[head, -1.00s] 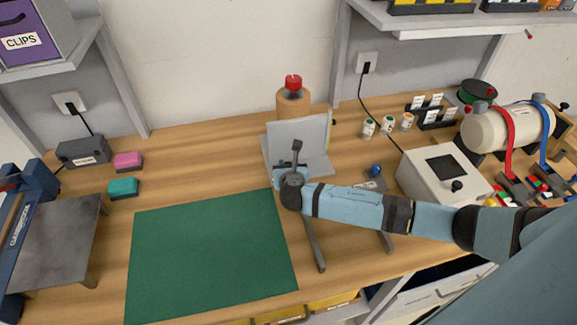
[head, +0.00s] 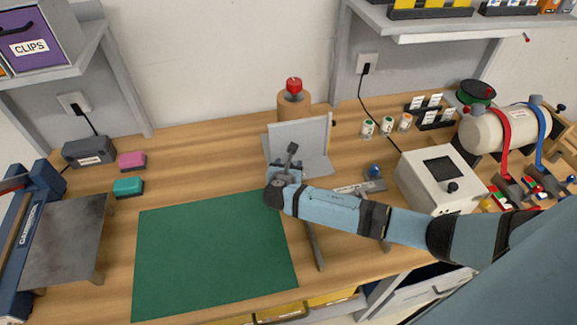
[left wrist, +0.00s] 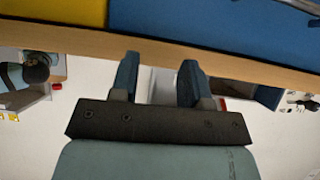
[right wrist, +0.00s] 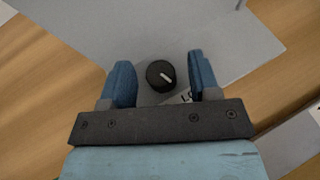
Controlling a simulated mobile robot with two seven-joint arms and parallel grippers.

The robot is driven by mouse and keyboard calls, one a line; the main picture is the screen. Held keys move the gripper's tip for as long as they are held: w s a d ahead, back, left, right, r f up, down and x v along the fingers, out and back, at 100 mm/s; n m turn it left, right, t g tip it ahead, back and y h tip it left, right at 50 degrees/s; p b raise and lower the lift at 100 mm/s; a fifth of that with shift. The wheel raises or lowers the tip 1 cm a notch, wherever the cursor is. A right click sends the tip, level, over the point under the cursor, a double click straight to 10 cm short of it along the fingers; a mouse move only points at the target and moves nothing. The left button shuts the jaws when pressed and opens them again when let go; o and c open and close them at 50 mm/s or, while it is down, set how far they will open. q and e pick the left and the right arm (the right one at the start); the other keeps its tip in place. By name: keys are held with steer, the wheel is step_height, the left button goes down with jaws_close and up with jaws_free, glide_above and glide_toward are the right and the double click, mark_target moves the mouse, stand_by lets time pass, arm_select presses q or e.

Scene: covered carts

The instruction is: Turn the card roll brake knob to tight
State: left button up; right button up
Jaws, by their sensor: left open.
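A black round knob (right wrist: 161,76) with a white pointer line sits on a grey plate (right wrist: 228,38) in the right wrist view. In the head view my right gripper (head: 284,172) is at the front left of the grey stand (head: 305,140), which hides the knob area. A brown roll (head: 294,105) with a red top stands behind. My left gripper (left wrist: 160,85) is open and empty.
A green mat (head: 215,255) lies at the front left of the bench. A white box (head: 440,180) with a black knob stands to the right. Pink (head: 132,161) and teal (head: 128,187) blocks lie at the left. The left gripper is near the bench edge (left wrist: 230,62).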

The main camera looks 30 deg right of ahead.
steer(key=v, duration=1.4)
steer(key=shift+w+b, duration=0.15)
steer(key=shift+b, duration=0.25)
